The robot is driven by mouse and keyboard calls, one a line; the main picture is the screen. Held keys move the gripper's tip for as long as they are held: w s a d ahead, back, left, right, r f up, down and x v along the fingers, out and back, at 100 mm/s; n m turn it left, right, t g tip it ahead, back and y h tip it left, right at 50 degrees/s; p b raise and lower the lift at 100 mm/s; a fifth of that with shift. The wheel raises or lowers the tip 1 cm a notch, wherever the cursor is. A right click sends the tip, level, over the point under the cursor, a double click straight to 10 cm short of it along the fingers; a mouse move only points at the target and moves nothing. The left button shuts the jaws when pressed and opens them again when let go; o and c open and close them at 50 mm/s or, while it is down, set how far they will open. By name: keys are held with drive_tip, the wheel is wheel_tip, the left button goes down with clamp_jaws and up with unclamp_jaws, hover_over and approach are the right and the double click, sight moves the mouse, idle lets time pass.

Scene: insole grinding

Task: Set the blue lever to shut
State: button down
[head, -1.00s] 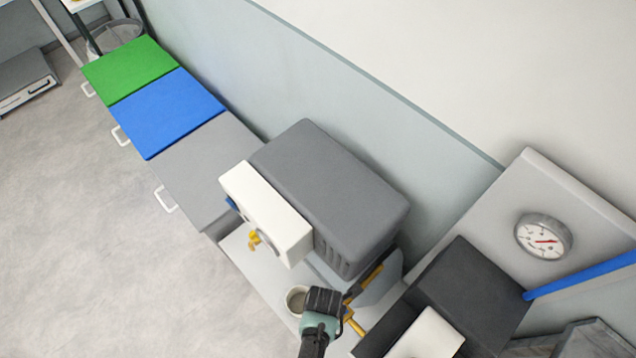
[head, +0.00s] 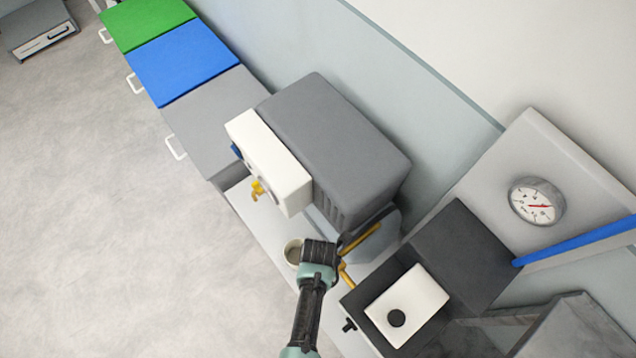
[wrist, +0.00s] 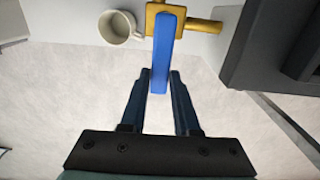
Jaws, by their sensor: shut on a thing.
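The blue lever (wrist: 163,55) sits on a yellow valve (wrist: 156,20) in the wrist view. It points from the valve toward my gripper, crosswise to the valve's yellow side stub (wrist: 204,25). My gripper (wrist: 160,76) is shut on the lever's free end, with one dark finger on each side. In the head view my gripper (head: 320,250) is beside the yellow pipework (head: 345,276), below the grey machine. There the lever is hidden behind my gripper.
A pale cup (head: 292,252) stands just left of my gripper, also in the wrist view (wrist: 118,28). The grey machine (head: 335,140) with a white front rises above. A dark block (head: 465,255) and pressure gauge (head: 537,201) are at right. Open floor lies left.

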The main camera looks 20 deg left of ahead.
drive_tip(key=shift+d, duration=0.1)
drive_tip(key=c, duration=0.6)
unclamp_jaws()
drive_tip(key=shift+c, duration=0.2)
wheel_tip(320, 180, up, 13)
drive_tip(key=shift+p, duration=0.35)
